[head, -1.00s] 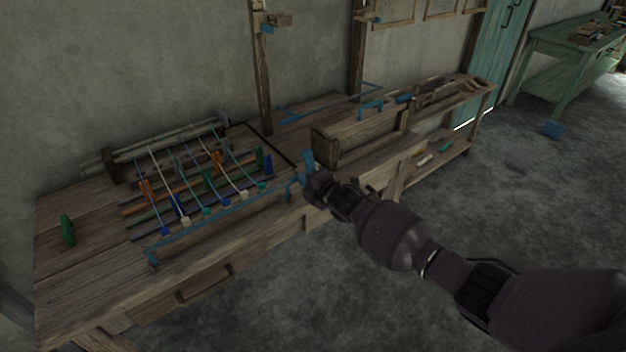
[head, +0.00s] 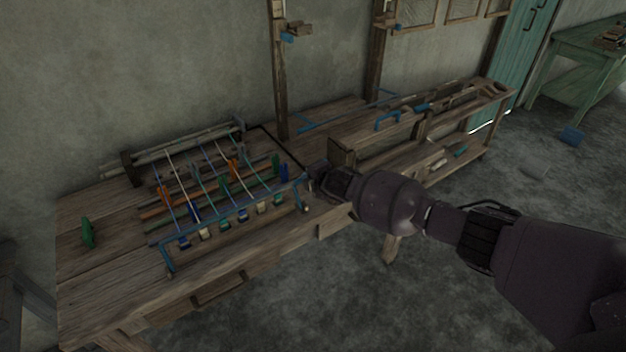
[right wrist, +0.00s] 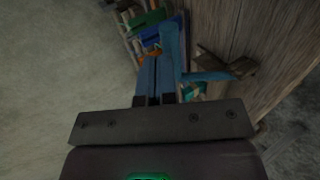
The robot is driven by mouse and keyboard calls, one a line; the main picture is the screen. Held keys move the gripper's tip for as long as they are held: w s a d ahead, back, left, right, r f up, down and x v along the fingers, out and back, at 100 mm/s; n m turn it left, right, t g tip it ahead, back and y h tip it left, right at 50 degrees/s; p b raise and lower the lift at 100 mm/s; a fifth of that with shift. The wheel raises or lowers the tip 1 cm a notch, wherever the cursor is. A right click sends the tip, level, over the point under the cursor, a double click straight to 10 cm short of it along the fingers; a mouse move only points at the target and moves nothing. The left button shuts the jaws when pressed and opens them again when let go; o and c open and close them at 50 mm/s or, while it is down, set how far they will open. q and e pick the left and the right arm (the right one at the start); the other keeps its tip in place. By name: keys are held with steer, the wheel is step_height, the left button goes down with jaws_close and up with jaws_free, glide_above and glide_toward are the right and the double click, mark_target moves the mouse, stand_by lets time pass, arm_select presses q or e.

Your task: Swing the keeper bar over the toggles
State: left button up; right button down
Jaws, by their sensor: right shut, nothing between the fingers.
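The keeper bar (head: 235,208) is a thin blue rod along the front of the loom bench, with a bent leg at each end. It stands raised on its legs and crosses the picture in front of or above the row of small toggles (head: 223,226); contact cannot be told. In the right wrist view the bar (right wrist: 172,45) and its near leg (right wrist: 207,77) show just right of my fingers. My right gripper (head: 312,174) is at the bar's right end. In the right wrist view my right gripper (right wrist: 155,62) is shut and empty, close beside the bar. My left gripper is out of view.
Coloured cords run from the toggles to a roller (head: 185,150) at the back. A green block (head: 88,233) stands at the bench's left. Open floor (head: 330,290) lies in front.

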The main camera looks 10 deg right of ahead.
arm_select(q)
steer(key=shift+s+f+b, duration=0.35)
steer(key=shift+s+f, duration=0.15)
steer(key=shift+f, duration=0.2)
arm_select(e)
steer(key=shift+w+a, duration=0.2)
steer(key=shift+w, duration=0.25)
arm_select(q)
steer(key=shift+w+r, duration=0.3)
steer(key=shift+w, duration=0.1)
arm_select(e)
steer(key=shift+w+r, duration=0.1)
arm_select(q)
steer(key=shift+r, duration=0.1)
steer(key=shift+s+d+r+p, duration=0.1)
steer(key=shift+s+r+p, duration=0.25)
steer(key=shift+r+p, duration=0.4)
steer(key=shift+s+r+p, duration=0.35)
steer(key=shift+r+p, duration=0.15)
steer(key=shift+p, duration=0.4)
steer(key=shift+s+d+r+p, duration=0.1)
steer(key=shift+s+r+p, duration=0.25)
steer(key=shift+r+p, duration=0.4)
arm_select(e)
steer(key=s+d+r, duration=0.2)
steer(key=s+r, duration=0.5)
steer(key=r, duration=0.4)
steer(key=shift+s+d+r, duration=0.2)
steer(key=shift+d, duration=0.15)
